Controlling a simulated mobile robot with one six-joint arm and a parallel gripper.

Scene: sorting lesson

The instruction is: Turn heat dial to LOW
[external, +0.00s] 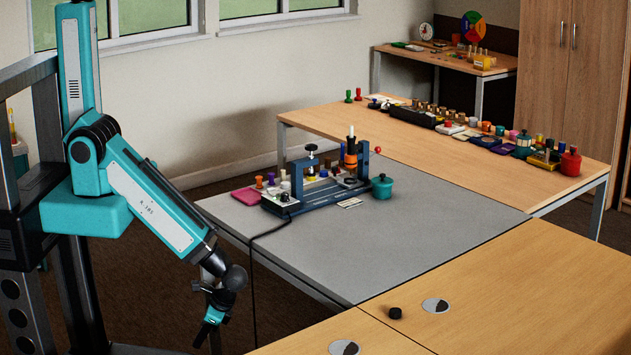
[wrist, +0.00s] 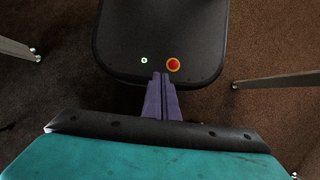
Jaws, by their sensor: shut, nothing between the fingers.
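My gripper (external: 200,341) hangs low at the left in the external view, pointing down beside the grey table and well away from the apparatus. In the wrist view its two purple-grey fingers (wrist: 162,80) are together and empty. A blue apparatus (external: 325,192) stands on the grey table. At its near left end is a small control box (external: 281,204) with a pale face and a dark knob on it, which looks like the heat dial. Its marks and setting are too small to read. The dial is not in the wrist view.
A dark cable (external: 253,262) runs from the box over the grey table's edge (external: 290,273). A magenta tray (external: 246,195) and a teal pot (external: 382,187) flank the apparatus. The grey table's front is clear.

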